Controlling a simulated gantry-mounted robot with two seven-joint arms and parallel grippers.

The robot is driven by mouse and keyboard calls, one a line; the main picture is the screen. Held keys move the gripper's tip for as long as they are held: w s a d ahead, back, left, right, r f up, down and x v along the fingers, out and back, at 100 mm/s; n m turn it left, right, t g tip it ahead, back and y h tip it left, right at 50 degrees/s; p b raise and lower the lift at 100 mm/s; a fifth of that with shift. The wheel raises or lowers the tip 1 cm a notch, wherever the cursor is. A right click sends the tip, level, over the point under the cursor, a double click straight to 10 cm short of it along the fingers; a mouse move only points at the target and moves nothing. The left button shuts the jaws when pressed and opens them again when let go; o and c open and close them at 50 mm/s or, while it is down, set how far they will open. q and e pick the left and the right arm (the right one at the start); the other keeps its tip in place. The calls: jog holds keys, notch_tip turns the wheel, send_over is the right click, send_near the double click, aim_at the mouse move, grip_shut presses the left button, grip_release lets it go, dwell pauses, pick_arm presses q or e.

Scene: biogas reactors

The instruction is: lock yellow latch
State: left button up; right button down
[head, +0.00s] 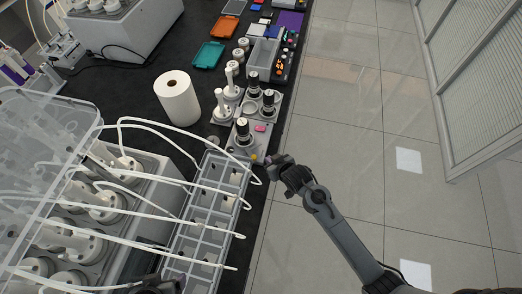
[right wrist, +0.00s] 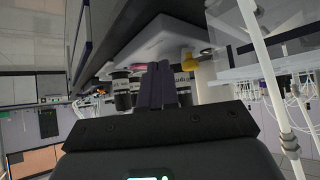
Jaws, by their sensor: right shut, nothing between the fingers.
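The yellow latch (head: 254,157) is a small yellow knob at the front end of the light grey plate by the table's right edge. It also shows in the right wrist view (right wrist: 188,57), just right of my fingers, with the plate appearing tilted. My right gripper (head: 272,160) is beside the latch, on its right, at the table edge. Its fingers (right wrist: 157,75) are shut with nothing between them. I see no clear contact with the latch. A dark part at the bottom edge of the head view may be my left gripper (head: 160,287); its fingers cannot be made out.
Black-capped bottles (head: 242,130) and a pink piece (head: 260,128) are on the plate. A grey compartment tray (head: 208,215) with white tubes (head: 215,175) across it lies close in front. A white paper roll (head: 177,98) stands to the left. The floor at the right is clear.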

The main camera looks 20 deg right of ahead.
aim_at(261, 156)
pick_arm(q)
jog(key=shift+f, duration=0.15)
pick_arm(e)
jog(key=w, duration=0.1)
jog(key=w+f, duration=0.1)
jog(key=w, duration=0.1)
jog(key=w+a+f, duration=0.1)
jog(key=w, duration=0.1)
jog(key=shift+w+f, duration=0.25)
jog(key=shift+w+a, duration=0.1)
jog(key=shift+w, duration=0.55)
pick_arm(q)
jog(key=shift+d, duration=0.1)
